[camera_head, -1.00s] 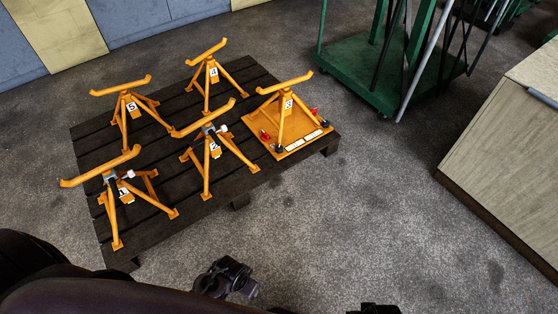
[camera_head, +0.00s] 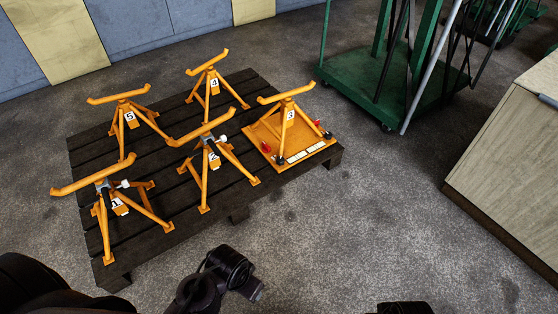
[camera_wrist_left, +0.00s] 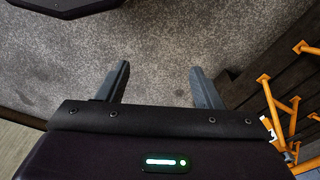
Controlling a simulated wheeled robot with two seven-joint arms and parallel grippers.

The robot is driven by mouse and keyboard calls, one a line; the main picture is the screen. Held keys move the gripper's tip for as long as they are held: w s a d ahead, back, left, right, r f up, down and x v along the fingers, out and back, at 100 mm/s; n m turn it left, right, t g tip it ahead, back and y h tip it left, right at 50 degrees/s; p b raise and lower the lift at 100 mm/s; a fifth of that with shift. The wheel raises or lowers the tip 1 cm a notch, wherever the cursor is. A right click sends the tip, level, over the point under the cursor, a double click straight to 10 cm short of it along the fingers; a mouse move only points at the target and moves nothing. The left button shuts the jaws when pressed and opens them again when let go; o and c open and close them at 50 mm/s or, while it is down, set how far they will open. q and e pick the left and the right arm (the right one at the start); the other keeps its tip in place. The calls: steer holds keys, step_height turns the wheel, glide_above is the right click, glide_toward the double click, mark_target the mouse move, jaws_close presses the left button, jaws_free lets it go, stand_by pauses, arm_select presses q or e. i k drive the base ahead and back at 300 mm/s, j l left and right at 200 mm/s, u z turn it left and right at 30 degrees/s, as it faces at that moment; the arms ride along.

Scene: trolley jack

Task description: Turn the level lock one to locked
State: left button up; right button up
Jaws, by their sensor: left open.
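Orange stand 1 (camera_head: 104,214) is at the front left of a dark slatted pallet (camera_head: 130,228). Under its crossbar is a grey collar with a small white knob (camera_head: 123,184), which looks like level lock one. Its exact turn is too small to read. A dark part of my left arm (camera_head: 225,274) is low in the head view, over the floor in front of the pallet. My left gripper (camera_wrist_left: 160,68) is open and empty in the left wrist view, over bare floor. Orange stand legs (camera_wrist_left: 275,115) show at that view's right edge, apart from the fingers.
Stand 2 (camera_head: 206,158), with a similar white knob, is right of stand 1. Stand 5 (camera_head: 126,116) and stand 4 (camera_head: 213,78) are behind. Stand 3 (camera_head: 286,120) is on an orange plate. A green trolley (camera_head: 375,88) and wooden cabinet (camera_head: 510,160) are right; front floor is clear.

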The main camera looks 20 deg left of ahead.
mark_target(266, 149)
steer(key=i+u, duration=0.1)
steer(key=u, duration=0.3)
steer(key=i+u, duration=0.1)
steer(key=u, duration=0.65)
steer(key=i+l+u, duration=0.15)
steer(key=u, duration=0.2)
